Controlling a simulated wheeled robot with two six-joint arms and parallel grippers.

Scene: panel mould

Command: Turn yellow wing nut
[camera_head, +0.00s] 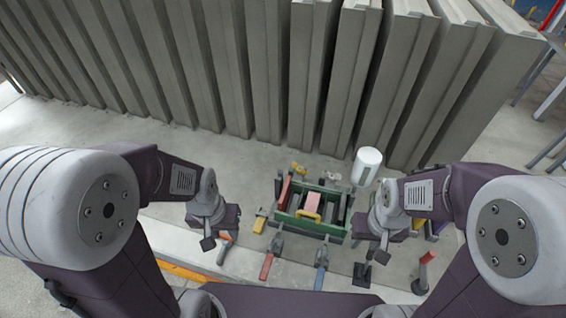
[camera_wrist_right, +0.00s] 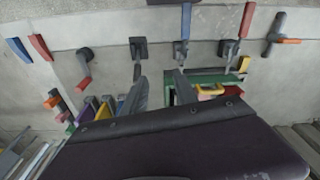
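A small yellow piece (camera_head: 298,168), which looks like the yellow wing nut, is at the far left corner of the green toolbox (camera_head: 328,229), near the grey panels. It is too small to make out its wings or angle. My left gripper (camera_head: 212,240) hangs left of the toolbox, apart from the yellow piece; its opening is unclear. My right gripper (camera_head: 366,262) is right of the toolbox. In the right wrist view the right gripper's two fingers (camera_wrist_right: 160,90) stand apart with nothing seen between them, and the toolbox's yellow handle (camera_wrist_right: 210,93) shows beside them.
Tall grey concrete panels (camera_head: 270,70) stand behind. A white cylinder (camera_head: 366,166) stands behind the right gripper. A grey wing-shaped piece (camera_head: 332,178) is near the toolbox. Clamps with red (camera_head: 266,266) and blue (camera_head: 320,278) handles line the front ledge.

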